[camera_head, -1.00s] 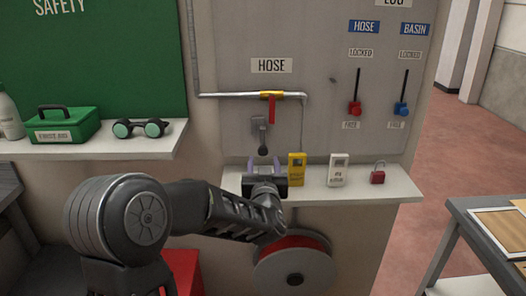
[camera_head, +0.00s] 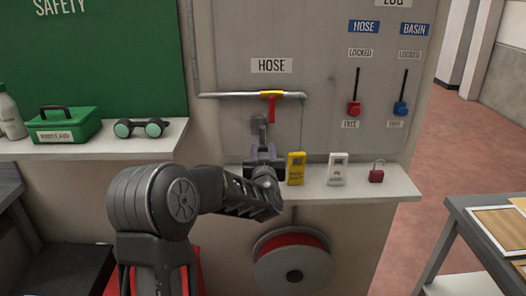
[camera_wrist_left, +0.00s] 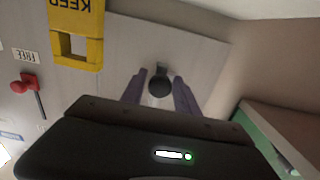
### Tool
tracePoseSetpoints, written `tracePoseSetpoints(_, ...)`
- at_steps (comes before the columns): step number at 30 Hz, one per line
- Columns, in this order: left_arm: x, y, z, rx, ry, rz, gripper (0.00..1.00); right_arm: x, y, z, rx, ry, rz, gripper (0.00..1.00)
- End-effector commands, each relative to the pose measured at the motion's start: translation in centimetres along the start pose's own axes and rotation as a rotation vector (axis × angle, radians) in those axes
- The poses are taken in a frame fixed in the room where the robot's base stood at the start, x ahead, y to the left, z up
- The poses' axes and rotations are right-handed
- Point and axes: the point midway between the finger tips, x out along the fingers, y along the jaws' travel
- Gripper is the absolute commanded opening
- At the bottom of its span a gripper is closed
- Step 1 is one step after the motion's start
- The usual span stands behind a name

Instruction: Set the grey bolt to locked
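The grey bolt (camera_head: 262,130) is on the wall panel below the red-handled valve (camera_head: 271,104) under the HOSE sign. Its dark round knob shows in the left wrist view (camera_wrist_left: 160,87). My left gripper (camera_head: 264,153) is just below and in front of the bolt, with its purple fingers pointing up at it. In the left wrist view the fingers (camera_wrist_left: 159,80) are apart, one on each side of the knob, with small gaps visible. In the head view the fingers and gripper body hide the knob. My right gripper is not in view.
The shelf (camera_head: 400,188) below carries a yellow tag-like block (camera_head: 296,170), a white one (camera_head: 338,170) and a red padlock (camera_head: 376,172). Red (camera_head: 354,108) and blue (camera_head: 400,108) sliders are to the right. A hose reel (camera_head: 293,262) hangs underneath.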

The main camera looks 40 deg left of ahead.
Motion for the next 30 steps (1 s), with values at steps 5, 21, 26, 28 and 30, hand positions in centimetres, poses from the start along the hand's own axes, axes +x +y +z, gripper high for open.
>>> tracePoseSetpoints(5, -0.01, 0.00, -0.01, 0.000, 0.000, 0.000, 0.21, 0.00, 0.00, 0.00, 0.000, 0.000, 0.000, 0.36)
tracePoseSetpoints(21, -0.02, 0.01, -0.02, 0.000, 0.000, 0.000, 0.00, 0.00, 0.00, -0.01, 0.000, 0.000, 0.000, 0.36)
tracePoseSetpoints(26, -0.02, 0.01, -0.03, 0.000, 0.000, 0.000, 0.00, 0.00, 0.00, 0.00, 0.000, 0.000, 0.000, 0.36)
tracePoseSetpoints(28, -0.02, 0.01, -0.03, 0.000, 0.000, 0.000, 0.00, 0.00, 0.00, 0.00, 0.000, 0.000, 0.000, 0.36)
tracePoseSetpoints(30, -0.02, 0.01, -0.03, 0.000, 0.000, 0.000, 0.00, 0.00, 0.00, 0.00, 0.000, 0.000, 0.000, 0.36)
